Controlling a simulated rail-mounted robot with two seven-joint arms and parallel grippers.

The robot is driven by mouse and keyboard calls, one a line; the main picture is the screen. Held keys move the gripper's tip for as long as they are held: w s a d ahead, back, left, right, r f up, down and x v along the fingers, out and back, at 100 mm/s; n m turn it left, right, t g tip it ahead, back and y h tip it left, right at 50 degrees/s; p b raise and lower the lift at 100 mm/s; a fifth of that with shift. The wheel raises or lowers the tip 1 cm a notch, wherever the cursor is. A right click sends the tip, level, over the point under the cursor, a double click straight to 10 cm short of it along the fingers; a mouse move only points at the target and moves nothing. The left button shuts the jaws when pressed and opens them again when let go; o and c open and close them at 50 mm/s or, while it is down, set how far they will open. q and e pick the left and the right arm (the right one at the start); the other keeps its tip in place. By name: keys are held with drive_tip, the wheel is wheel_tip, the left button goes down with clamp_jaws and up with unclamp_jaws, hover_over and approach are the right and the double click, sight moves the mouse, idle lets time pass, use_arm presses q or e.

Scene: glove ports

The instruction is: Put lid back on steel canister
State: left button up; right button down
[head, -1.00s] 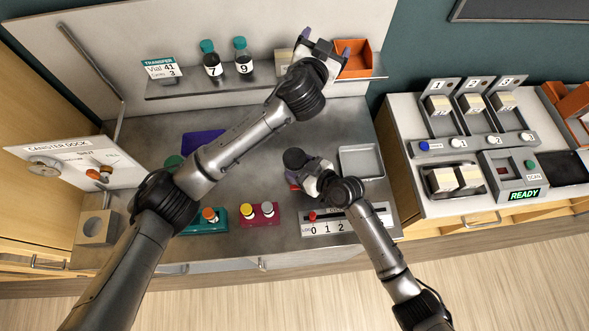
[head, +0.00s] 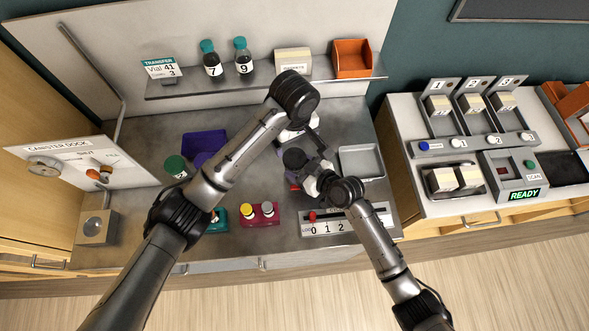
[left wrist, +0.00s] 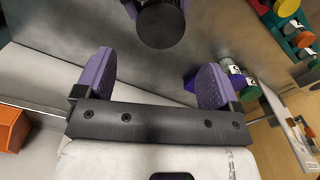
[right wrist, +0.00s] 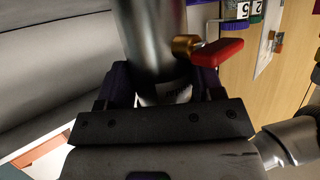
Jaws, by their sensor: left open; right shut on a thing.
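A steel canister (right wrist: 152,35) with a brass fitting and a red lever handle (right wrist: 218,52) is between the fingers of my right gripper (right wrist: 160,84), which is shut on it. Its round black top (head: 294,158) shows in the head view and also at the top of the left wrist view (left wrist: 160,24). I cannot tell whether this black top is the lid, and no separate lid is recognisable. My left gripper (left wrist: 157,72) is open and empty, with the black top just beyond its fingertips. In the head view my left arm partly hides it.
A shelf (head: 195,87) at the back holds bottles, a white box (head: 293,61) and an orange bin (head: 352,58). A grey tray (head: 361,161) lies right of the canister. A canister dock panel (head: 80,165) stands at left. Vial racks (head: 259,215) sit near the front edge.

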sight(295, 158)
use_arm(q)
drive_tip(key=shift+f, duration=0.1)
idle(0.3)
wheel_tip(295, 158, down, 3)
drive_tip(key=shift+r, duration=0.2)
drive_tip(key=shift+d+f, duration=0.15)
drive_tip(key=shift+d, duration=0.05)
drive_tip(key=shift+f, duration=0.45)
drive_tip(key=shift+s+a+f, duration=0.1)
drive_tip(key=shift+a+f, duration=0.1)
drive_tip(key=shift+f, duration=1.85)
drive_tip(key=c, duration=0.9)
drive_tip(key=m, duration=0.3)
